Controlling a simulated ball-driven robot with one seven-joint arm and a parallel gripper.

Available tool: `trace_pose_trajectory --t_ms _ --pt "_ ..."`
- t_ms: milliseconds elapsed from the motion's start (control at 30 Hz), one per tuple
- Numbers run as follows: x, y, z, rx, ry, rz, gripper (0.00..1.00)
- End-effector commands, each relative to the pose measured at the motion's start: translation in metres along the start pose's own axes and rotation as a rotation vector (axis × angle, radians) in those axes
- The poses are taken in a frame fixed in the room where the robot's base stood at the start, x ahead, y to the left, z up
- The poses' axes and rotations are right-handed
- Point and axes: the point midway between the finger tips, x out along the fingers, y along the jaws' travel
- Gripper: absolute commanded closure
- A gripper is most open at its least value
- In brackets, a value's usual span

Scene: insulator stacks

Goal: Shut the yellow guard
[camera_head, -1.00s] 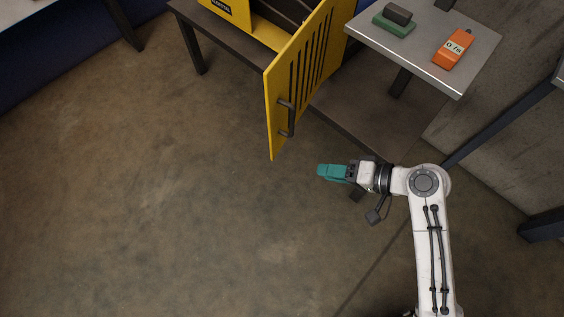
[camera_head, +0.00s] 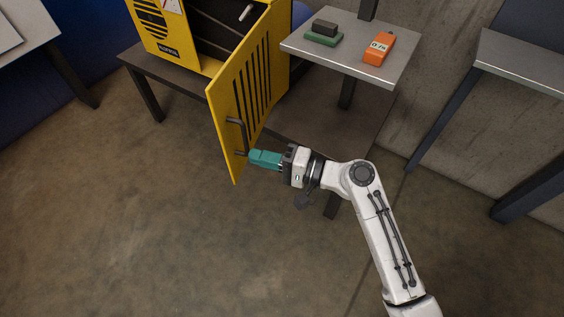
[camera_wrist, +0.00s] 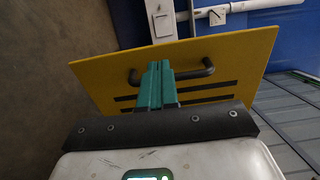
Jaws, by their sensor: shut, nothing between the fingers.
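The yellow guard (camera_head: 254,88) is a slotted door swung wide open from the yellow cabinet (camera_head: 178,42). Its dark bar handle (camera_head: 239,134) is on the face toward the lower left in the head view. The guard and its handle (camera_wrist: 203,72) also show in the wrist view. My gripper (camera_head: 251,158) has teal fingers, shut and empty, at the guard's lower free edge near the handle's lower end. In the wrist view the fingertips (camera_wrist: 157,66) overlap the handle's bar. I cannot tell whether they touch it.
A metal side table (camera_head: 350,58) right of the guard bears an orange device (camera_head: 380,48) and a green block with a dark top (camera_head: 323,36). The cabinet stands on a dark bench (camera_head: 140,66). Another table (camera_head: 520,62) is at right. The floor at lower left is clear.

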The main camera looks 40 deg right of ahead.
Motion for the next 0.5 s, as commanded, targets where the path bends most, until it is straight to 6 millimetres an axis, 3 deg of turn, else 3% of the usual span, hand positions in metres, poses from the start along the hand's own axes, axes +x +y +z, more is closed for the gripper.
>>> trace_pose_trajectory --t_ms 200,500 --pt "0.036 0.001 0.0 -0.001 -0.002 0.001 1.0" --pt "0.053 0.001 0.0 -0.001 0.0 0.003 1.0"
